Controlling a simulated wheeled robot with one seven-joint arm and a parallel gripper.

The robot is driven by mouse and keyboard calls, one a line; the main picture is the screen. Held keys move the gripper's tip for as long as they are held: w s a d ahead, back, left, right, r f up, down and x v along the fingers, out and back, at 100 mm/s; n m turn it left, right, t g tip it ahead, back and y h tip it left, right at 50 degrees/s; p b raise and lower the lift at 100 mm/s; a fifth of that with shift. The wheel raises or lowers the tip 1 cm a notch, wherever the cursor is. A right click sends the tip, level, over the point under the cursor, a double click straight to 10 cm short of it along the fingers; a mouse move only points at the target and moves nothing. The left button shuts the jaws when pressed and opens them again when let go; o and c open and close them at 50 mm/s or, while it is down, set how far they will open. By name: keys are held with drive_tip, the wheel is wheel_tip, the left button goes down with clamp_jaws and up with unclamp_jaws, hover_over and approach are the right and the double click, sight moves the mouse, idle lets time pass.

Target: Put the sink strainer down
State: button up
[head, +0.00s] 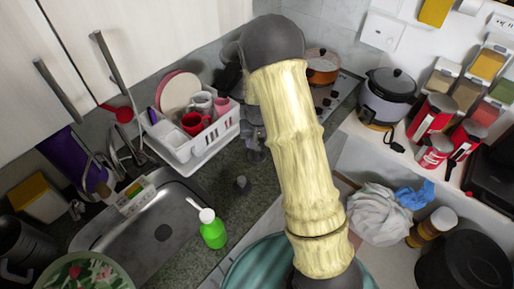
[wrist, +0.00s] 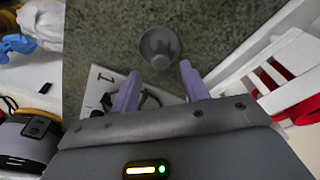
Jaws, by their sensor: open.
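The sink strainer, a small dark grey cup-like piece (head: 242,185), stands on the speckled counter (head: 262,205) to the right of the sink. In the wrist view the strainer (wrist: 160,46) shows as a round grey cup just beyond my fingertips. My gripper (wrist: 160,78) is open, its two purple fingers apart with nothing between them. In the head view my gripper (head: 255,152) is partly hidden by my arm, above the counter behind the strainer. The strainer looks apart from the fingers.
The metal sink (head: 150,240) lies to the left. A green soap bottle (head: 213,232) stands in front of the strainer. A white dish rack (head: 205,150) with cups is behind left, close to my gripper. The stove with an orange pot (head: 322,72) is behind.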

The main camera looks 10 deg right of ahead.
wheel_tip(320, 180, up, 6)
drive_tip(key=s, duration=0.1)
drive_tip(key=shift+b, duration=0.45)
drive_tip(key=shift+a, duration=0.1)
drive_tip(key=shift+r, duration=0.1)
drive_tip(key=s+r+n, duration=0.1)
drive_tip(key=s+r, duration=0.3)
drive_tip(key=s, duration=0.5)
drive_tip(key=s+r, duration=0.3)
drive_tip(key=s, duration=0.7)
drive_tip(key=shift+s+r+n+t, duration=0.15)
drive_tip(key=shift+r+n+t, duration=0.2)
drive_tip(key=shift+n+t, duration=0.05)
